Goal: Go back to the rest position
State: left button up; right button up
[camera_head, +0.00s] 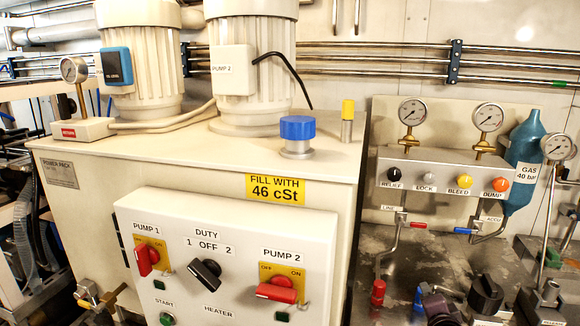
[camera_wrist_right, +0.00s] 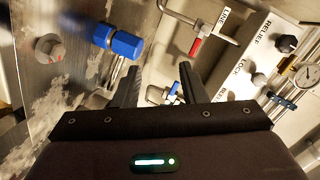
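My right gripper (camera_wrist_right: 160,72) shows in the right wrist view, its two dark fingers apart with nothing held between them. Beyond the fingers are a blue-handled fitting (camera_wrist_right: 173,90) and bright metal parts, and I cannot tell their exact distance. In the head view only dark shapes show low at the right, among the valve parts, and I cannot make out the fingers clearly there. My left gripper is in neither view.
The power pack with its switch panel (camera_head: 220,275) stands at left and centre. A gauge panel (camera_head: 448,162) with several knobs is on the right. A red-handled valve (camera_wrist_right: 196,46) and a blue fitting (camera_wrist_right: 127,45) lie near the right gripper in the wrist view.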

jog(key=s+a+f+n+g+y, duration=0.15)
jog(key=s+a+n+g, duration=0.35)
jog(key=s, duration=0.6)
jog(key=s+a+f+n+g+y, duration=0.1)
jog(key=s+a+f+n+g, duration=0.15)
jog(key=s+a+n, duration=0.6)
jog(key=s+a+f+n+g+y, duration=0.15)
jog(key=s+n+g, duration=0.25)
jog(key=s, duration=0.9)
notch_tip(320, 180, down, 30)
jog(key=s+g, duration=0.1)
jog(key=s, duration=0.1)
jog(key=s+d+f, duration=0.2)
jog(key=s+f, duration=0.7)
jog(key=s, duration=0.1)
jog(key=s+d+f+g+h, duration=0.1)
jog(key=s+d+f, duration=0.1)
jog(key=s+f, duration=0.7)
jog(key=shift+s+f, duration=0.3)
jog(key=shift+s, duration=0.1)
jog(key=shift+g, duration=0.25)
